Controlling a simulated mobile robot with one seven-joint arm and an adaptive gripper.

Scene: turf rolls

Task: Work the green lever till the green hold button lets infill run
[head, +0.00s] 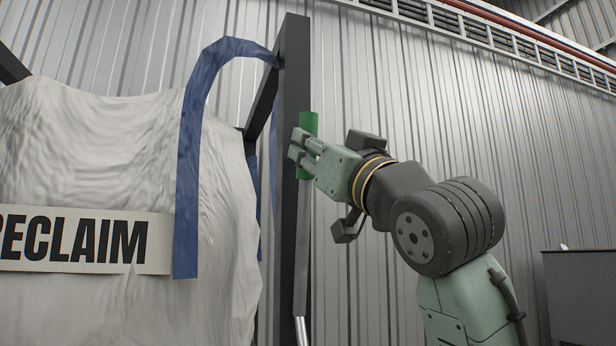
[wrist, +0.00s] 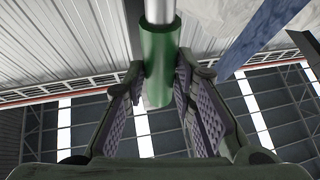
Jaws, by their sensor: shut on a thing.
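The green lever grip (head: 308,124) stands upright beside the dark frame post in the head view, with a metal rod (head: 301,300) below it. My gripper (head: 297,147) has its fingers around the green grip and is shut on it. In the wrist view the green grip (wrist: 158,60) lies between the two ridged finger pads of my gripper (wrist: 160,95), with its bright rod (wrist: 160,10) running out past the top edge. The green hold button is not in view.
A large white bulk bag (head: 90,150) with a RECLAIM label (head: 90,240) and a blue strap (head: 190,180) hangs at the left. A dark post (head: 291,90) stands close to my gripper. A dark grey box (head: 580,290) is at the lower right, before a corrugated wall.

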